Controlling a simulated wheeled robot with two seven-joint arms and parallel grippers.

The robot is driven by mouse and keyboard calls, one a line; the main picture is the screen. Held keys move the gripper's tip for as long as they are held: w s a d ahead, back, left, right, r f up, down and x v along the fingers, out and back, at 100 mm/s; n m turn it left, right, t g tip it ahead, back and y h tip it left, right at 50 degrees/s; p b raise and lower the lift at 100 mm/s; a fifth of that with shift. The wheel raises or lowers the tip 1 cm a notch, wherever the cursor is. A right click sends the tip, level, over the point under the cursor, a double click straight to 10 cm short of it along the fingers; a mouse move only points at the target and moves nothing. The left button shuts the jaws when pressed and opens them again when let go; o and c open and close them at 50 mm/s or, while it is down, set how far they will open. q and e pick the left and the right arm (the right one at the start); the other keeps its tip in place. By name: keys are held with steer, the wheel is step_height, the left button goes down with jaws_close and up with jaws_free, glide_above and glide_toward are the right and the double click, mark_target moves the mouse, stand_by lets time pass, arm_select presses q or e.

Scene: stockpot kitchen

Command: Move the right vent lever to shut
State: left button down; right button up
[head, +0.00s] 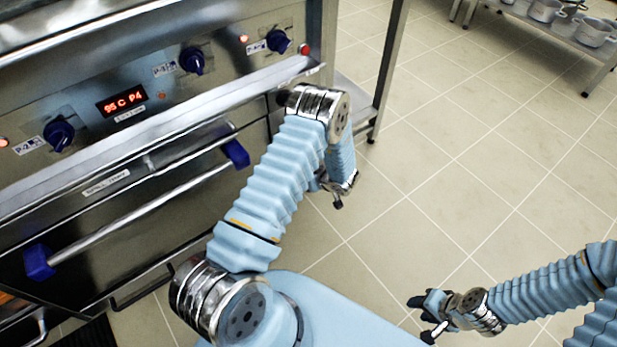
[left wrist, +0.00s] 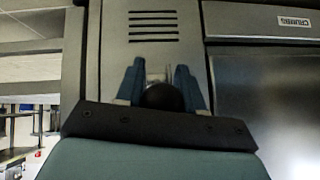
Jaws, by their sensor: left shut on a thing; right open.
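In the left wrist view my left gripper (left wrist: 160,70) is shut, with its blue-grey fingers on either side of a vent lever (left wrist: 164,97). The lever shows as a dark round knob with a pale, shiny stem between the fingers. Behind it is a steel panel with several dark vent slots (left wrist: 152,27). Whether the lever stands at open or shut cannot be read. In the head view my left arm bends down beside the oven's right end, and its fingers and the lever are not clearly visible. My right gripper (head: 422,318) is open and empty above the tiled floor.
The oven front has blue knobs (head: 193,61), a red display (head: 121,102) and a door handle bar (head: 145,212). A steel leg (head: 390,70) stands right of the oven. Pots (head: 594,32) sit on a low shelf, upper right. The tiled floor (head: 450,150) between is clear.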

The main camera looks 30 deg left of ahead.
arm_select(q)
steer(key=shift+r+p, duration=0.2)
steer(key=shift+p, duration=0.1)
steer(key=shift+h, duration=0.3)
steer(key=c, duration=0.8)
jaws_free()
steer(key=shift+c, duration=0.2)
steer(key=p+v, duration=0.1)
steer(key=v, duration=1.2)
steer(key=shift+w+d+r+p, duration=0.15)
steer(key=shift+d+r+p, duration=0.1)
steer(key=shift+r+p, duration=0.1)
steer(key=shift+f, duration=0.1)
